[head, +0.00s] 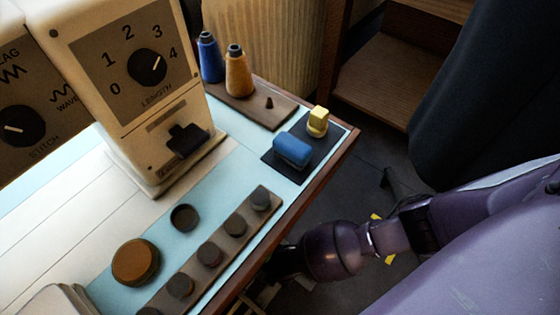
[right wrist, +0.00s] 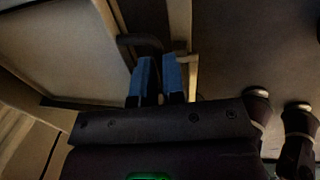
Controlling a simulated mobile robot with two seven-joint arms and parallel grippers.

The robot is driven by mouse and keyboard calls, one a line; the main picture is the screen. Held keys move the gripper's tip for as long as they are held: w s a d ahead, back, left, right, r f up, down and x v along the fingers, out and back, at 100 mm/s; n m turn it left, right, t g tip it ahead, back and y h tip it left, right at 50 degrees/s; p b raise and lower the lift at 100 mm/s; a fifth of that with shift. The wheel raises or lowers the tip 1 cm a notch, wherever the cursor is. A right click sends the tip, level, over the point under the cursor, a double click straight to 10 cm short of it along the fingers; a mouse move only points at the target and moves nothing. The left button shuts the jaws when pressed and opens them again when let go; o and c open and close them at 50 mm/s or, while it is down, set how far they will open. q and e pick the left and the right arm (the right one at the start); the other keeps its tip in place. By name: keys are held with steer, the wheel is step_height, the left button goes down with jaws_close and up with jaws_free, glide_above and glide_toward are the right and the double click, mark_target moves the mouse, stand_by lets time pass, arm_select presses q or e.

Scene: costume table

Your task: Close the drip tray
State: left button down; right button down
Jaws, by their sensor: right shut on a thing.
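In the right wrist view my right gripper (right wrist: 158,62) has its two blue fingers close together. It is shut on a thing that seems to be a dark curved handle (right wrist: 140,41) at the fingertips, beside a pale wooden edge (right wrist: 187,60). How the handle sits between the fingers is too dark to see clearly. In the head view my right arm reaches down past the table's right edge, and its fingertips are hidden there. I cannot make out a drip tray for certain in either view. My left gripper is not in view.
A cream sewing machine (head: 105,60) stands on the table. Spools, a blue roll (head: 292,150), a yellow piece (head: 318,121) and a brown strip with dark discs (head: 213,255) lie along the right side. A wooden shelf (head: 385,80) and dark cloth (head: 480,90) stand beyond.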

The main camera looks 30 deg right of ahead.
steer(key=shift+w+a, duration=0.1)
steer(key=shift+w, duration=0.1)
steer(key=c, duration=1.2)
jaws_free()
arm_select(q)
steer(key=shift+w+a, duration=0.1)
arm_select(e)
steer(key=shift+r, duration=0.3)
arm_select(q)
steer(key=p, duration=0.2)
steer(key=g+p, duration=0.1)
steer(key=p, duration=0.2)
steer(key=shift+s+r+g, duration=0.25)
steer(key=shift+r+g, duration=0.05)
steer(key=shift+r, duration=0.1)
arm_select(e)
step_height(320, 180, up, 10)
steer(key=s, duration=0.1)
steer(key=shift+s+d, duration=0.35)
